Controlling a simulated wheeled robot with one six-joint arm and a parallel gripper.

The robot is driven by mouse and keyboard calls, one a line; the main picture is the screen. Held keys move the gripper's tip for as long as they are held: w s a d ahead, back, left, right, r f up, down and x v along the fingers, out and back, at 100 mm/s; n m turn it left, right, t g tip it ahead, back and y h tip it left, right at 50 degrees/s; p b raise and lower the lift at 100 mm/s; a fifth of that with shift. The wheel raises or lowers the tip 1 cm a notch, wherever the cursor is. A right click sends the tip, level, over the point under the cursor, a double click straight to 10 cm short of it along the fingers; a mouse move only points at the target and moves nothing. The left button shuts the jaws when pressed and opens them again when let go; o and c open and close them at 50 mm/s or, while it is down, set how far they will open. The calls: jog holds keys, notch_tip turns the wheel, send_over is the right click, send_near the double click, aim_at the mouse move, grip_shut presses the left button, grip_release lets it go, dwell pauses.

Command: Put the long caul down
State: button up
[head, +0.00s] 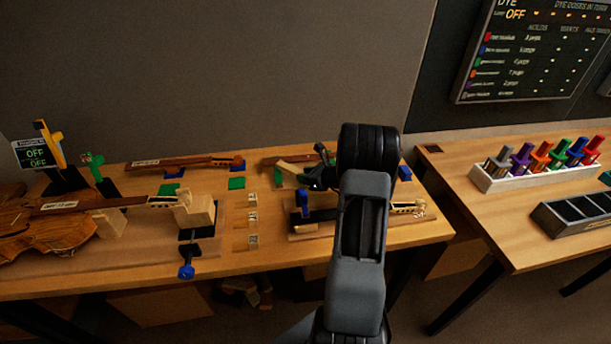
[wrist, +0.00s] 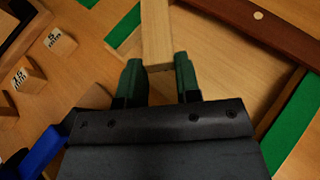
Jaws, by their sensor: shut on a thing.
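The long caul (wrist: 157,35) is a pale wooden bar. In the wrist view its near end sits between the two green-padded fingers of my gripper (wrist: 158,80), and its far end runs out of the top of the picture. My gripper is shut on it. In the head view my gripper (head: 318,178) is over the middle right of the violin bench (head: 130,262), and a pale bar that looks like the caul (head: 292,166) points up and left from it. I cannot tell whether the caul touches anything below. My arm hides part of the bench.
Green strips and a dark red-brown wooden piece (wrist: 262,18) lie around the caul. Small labelled blocks (wrist: 59,42) stand at left in the wrist view. A violin (head: 45,235) and a blue-handled clamp (head: 186,268) are on the bench's left part. A second table (head: 490,215) holds coloured plungers.

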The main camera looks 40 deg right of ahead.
jog(key=shift+f, duration=0.2)
jog(key=o, duration=0.9)
jog(key=shift+r, duration=0.15)
